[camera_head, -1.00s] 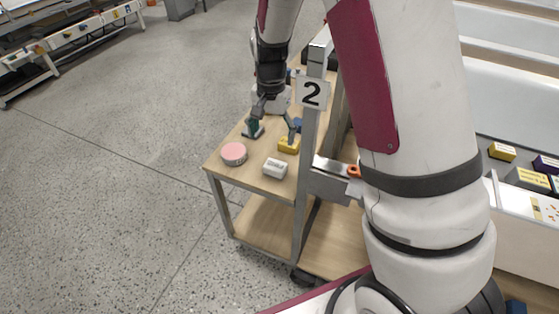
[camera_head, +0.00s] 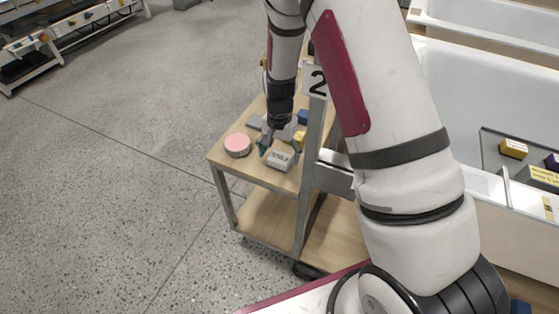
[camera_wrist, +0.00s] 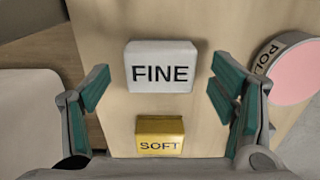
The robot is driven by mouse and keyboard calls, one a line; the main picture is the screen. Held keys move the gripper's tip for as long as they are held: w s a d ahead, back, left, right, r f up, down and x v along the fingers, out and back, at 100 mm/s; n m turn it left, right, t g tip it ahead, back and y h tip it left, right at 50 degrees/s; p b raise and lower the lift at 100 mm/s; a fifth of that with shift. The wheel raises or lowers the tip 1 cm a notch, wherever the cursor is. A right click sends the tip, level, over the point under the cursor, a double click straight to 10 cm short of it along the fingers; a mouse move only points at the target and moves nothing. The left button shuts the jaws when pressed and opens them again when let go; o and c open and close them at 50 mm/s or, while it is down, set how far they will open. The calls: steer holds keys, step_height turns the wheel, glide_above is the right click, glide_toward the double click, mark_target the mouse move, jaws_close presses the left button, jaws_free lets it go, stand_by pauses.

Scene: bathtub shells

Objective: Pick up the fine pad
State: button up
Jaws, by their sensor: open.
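The fine pad is a white block with FINE printed on its front. It lies on the wooden cart top in the wrist view (camera_wrist: 161,66), and it shows as a small white block in the head view (camera_head: 280,161). My gripper (camera_wrist: 161,90) is open and empty, with one green-padded finger to each side of the pad's line in the wrist view. In the head view my gripper (camera_head: 280,147) points down close to the pad. I cannot tell its exact height above the pad.
A yellow SOFT pad (camera_wrist: 160,145) lies near the fine pad. A pink-topped round tin (camera_head: 237,145) stands left of it in the head view. The cart's upright post with the number 2 sign (camera_head: 317,82) rises at the right.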

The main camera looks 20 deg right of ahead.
mark_target(280, 157)
step_height(280, 157, down, 2)
steer(key=shift+f, duration=0.1)
steer(key=c, duration=1.4)
steer(key=shift+o, duration=0.2)
step_height(280, 157, up, 10)
steer(key=shift+r+p, duration=0.1)
steer(key=shift+p, duration=0.35)
